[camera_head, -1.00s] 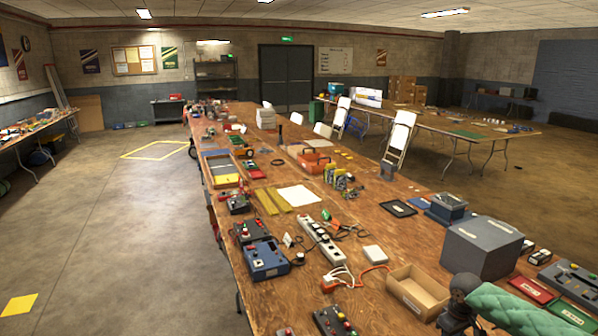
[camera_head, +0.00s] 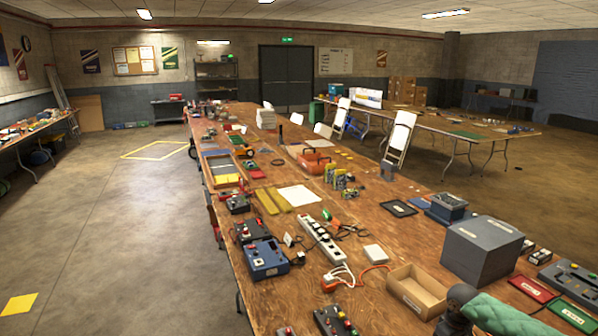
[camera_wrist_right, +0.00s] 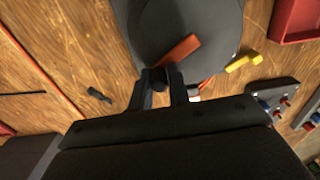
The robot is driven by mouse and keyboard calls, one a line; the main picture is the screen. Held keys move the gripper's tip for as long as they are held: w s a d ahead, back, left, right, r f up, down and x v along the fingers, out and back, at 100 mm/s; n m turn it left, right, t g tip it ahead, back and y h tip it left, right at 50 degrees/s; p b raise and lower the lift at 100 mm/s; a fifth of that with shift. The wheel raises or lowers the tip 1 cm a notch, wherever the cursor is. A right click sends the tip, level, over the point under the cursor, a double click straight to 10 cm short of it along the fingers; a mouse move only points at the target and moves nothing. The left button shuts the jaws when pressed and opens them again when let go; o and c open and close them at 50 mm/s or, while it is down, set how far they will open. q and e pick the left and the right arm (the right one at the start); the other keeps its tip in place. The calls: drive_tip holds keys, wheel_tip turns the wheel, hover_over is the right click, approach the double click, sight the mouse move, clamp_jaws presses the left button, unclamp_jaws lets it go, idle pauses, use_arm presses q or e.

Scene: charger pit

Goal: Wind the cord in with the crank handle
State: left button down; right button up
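In the right wrist view, a dark grey round reel (camera_wrist_right: 205,22) lies over the wooden table top. A red-orange crank arm (camera_wrist_right: 179,49) lies across its face, with a black knob-like crank handle (camera_wrist_right: 159,80) at its near end. My right gripper (camera_wrist_right: 160,82) has its two dark fingers on either side of this handle, close against it, and appears shut on it. A thin red-orange cord (camera_wrist_right: 40,68) runs across the table at the left.
In the right wrist view, a red tray (camera_wrist_right: 297,22), a yellow piece (camera_wrist_right: 243,62) and a grey control box (camera_wrist_right: 280,102) lie right of the reel. The head view shows a crowded long table (camera_head: 375,225), with a large grey box (camera_head: 482,250) and an open cardboard box (camera_head: 417,291).

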drive_tip(key=shift+s+f, duration=0.15)
drive_tip(key=shift+f, duration=0.15)
drive_tip(key=shift+c, duration=0.3)
drive_tip(key=shift+s+d, duration=0.1)
